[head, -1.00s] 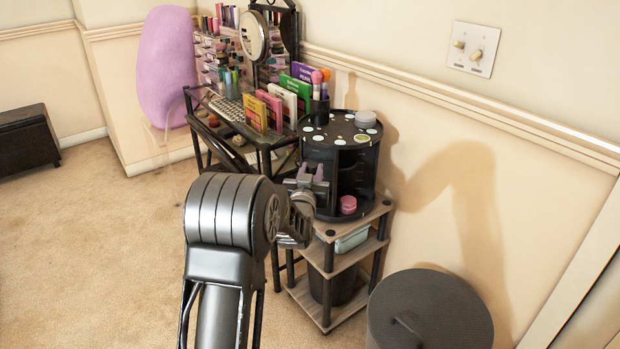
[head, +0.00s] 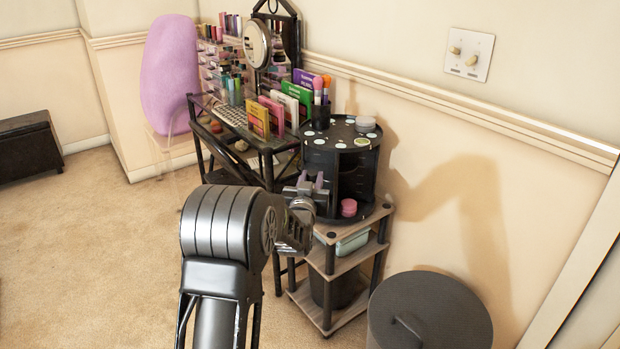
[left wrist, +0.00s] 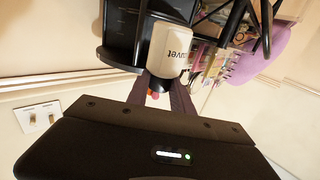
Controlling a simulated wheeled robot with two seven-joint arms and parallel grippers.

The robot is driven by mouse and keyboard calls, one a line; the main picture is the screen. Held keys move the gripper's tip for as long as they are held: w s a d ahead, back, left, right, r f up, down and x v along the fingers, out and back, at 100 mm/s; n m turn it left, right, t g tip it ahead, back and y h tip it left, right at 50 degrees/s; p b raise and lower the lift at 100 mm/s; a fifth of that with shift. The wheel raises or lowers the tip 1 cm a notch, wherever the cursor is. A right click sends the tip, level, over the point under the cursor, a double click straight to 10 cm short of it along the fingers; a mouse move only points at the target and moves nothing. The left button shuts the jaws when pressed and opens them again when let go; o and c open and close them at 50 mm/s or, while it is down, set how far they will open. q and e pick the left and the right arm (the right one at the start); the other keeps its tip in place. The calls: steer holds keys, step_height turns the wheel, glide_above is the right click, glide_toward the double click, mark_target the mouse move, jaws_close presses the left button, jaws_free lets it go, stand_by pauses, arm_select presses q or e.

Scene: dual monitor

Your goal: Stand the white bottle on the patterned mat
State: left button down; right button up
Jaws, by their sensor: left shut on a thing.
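My left gripper (head: 307,186) is in front of the black round organizer (head: 346,172), at the height of its lower compartments. In the left wrist view a white bottle (left wrist: 170,50) with dark lettering and a dark cap lies straight ahead, its cap end toward me. The purple fingers of my left gripper (left wrist: 166,97) are shut at that cap end. The black organizer is right behind the bottle there. The bottle is not visible in the head view, hidden by my gripper or the organizer. I cannot make out a patterned mat. My right gripper is not in view.
The organizer stands on a small wooden shelf unit (head: 345,262) and holds a pink jar (head: 348,208). A glass-topped desk (head: 240,135) with books and cosmetics is behind to the left. A dark lidded bin (head: 440,310) stands at front right. Carpet at left is open.

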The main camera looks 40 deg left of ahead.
arm_select(q)
steer(key=s+d+r+m+h+p, duration=0.1)
steer(key=d+p, duration=0.4)
steer(key=d, duration=0.5)
steer(key=s+d+r+m+t+h+p, duration=0.1)
steer(key=s+d+r+m+h+p, duration=0.1)
steer(key=d+p, duration=0.4)
steer(key=s+d+r+m+h+p, duration=0.2)
steer(key=s+d+r+h+p, duration=0.2)
steer(key=d, duration=0.9)
steer(key=shift+d+r+t+h+p, duration=0.2)
steer(key=shift+d+t+h+p, duration=0.15)
steer(key=shift+p, duration=0.65)
